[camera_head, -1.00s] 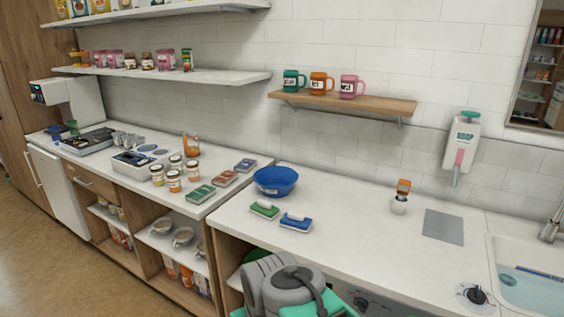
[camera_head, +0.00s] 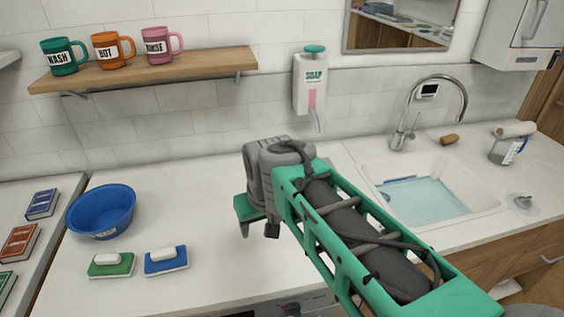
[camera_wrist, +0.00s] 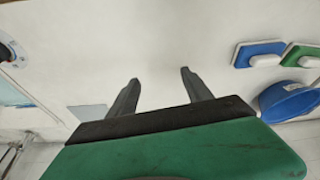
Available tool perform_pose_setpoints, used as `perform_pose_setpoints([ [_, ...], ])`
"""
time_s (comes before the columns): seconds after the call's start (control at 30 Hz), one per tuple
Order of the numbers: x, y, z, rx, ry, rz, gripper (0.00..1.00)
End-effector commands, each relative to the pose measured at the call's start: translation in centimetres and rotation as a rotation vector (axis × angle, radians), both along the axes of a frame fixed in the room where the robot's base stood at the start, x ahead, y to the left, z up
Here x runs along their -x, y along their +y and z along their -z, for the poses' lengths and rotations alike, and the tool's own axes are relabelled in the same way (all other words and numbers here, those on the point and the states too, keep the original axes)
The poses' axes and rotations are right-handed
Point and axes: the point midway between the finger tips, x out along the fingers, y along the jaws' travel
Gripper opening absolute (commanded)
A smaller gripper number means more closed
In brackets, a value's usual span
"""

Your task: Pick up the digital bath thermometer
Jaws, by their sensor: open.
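I cannot surely pick out the digital bath thermometer. A small device with a dark display (camera_head: 428,90) shows behind the tap's spout, and a blue strip (camera_head: 400,181) lies at the back left edge of the water in the sink (camera_head: 470,212); I cannot tell whether either is it.
A soap dispenser (camera_head: 311,82) hangs on the wall. A grey mat (camera_wrist: 88,112) lies near the sink.

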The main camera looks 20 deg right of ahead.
Motion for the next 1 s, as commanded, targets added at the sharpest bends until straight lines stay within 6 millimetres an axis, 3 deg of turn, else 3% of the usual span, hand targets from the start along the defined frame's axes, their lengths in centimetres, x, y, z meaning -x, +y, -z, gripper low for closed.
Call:
perform_pose_setpoints([
  [0.03, -3.6, -1.2, -1.2, -0.001, -0.003, 0.028, 0.63],
  [0.2, -15.8, -6.9, -4.0, 0.0, -0.034, 0.12, 0.67],
  [0.3, -21.4, -10.3, -4.1, 0.003, -0.054, 0.16, 0.67],
  [0.4, -24.5, -12.3, -3.9, 0.005, -0.068, 0.181, 0.67],
  [0.57, -26.3, -13.4, -3.3, 0.007, -0.075, 0.191, 0.67],
  [1.0, -29.3, -13.9, 2.7, 0.005, -0.074, 0.187, 0.67],
])
